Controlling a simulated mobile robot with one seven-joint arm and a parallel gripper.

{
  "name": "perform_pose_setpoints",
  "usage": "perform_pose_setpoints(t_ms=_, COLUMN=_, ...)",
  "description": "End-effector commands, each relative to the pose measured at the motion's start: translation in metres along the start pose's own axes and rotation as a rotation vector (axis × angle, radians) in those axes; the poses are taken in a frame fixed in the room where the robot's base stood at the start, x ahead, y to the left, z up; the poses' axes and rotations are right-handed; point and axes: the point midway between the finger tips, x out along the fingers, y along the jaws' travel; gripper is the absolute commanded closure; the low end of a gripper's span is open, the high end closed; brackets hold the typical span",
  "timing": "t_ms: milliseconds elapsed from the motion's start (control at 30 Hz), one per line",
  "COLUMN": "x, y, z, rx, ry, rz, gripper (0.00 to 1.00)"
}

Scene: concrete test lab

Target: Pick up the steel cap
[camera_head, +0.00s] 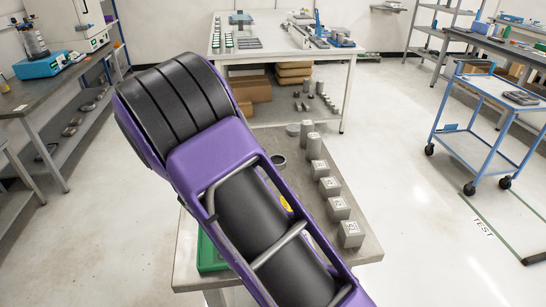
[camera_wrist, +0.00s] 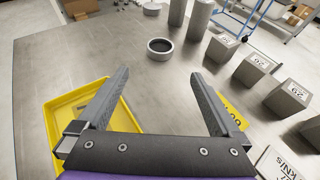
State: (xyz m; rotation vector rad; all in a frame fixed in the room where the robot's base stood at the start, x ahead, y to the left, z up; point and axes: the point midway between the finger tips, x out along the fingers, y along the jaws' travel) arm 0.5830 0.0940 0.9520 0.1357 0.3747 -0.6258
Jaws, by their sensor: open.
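The steel cap (camera_wrist: 160,49) is a short, round, grey piece with a dark hollow top. It sits on the grey tabletop (camera_wrist: 60,60), in the upper middle of the wrist view. It also shows in the head view (camera_head: 278,159), just right of my purple arm. My gripper (camera_wrist: 160,76) is open and empty, its two fingers spread wide. The cap lies beyond the fingertips, roughly centred between them and apart from both. In the head view my arm hides the gripper.
Two tall grey cylinders (camera_wrist: 199,18) stand behind and right of the cap. A row of labelled grey blocks (camera_wrist: 254,68) runs along the right. A smaller round piece (camera_wrist: 151,9) lies farther back. A yellow tray (camera_wrist: 52,125) is at left, below the fingers. The table left of the cap is clear.

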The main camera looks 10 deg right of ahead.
Motion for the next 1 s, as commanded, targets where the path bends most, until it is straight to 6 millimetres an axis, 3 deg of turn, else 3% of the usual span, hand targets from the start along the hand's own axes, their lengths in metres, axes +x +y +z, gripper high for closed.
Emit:
perform_pose_setpoints(t_ms=167, x=0.017, y=-0.002, z=-0.006, rx=-0.016, ry=0.001, rz=0.001, gripper=0.0)
perform_pose_setpoints(t_ms=600, x=0.107, y=-0.002, z=-0.005, rx=-0.014, ry=0.001, rz=0.001, gripper=0.0)
perform_pose_setpoints(t_ms=867, x=0.127, y=-0.002, z=-0.005, rx=-0.014, ry=0.001, rz=0.002, gripper=0.0)
perform_pose_setpoints(t_ms=1000, x=0.146, y=-0.003, z=-0.003, rx=-0.014, ry=0.001, rz=0.001, gripper=0.0)
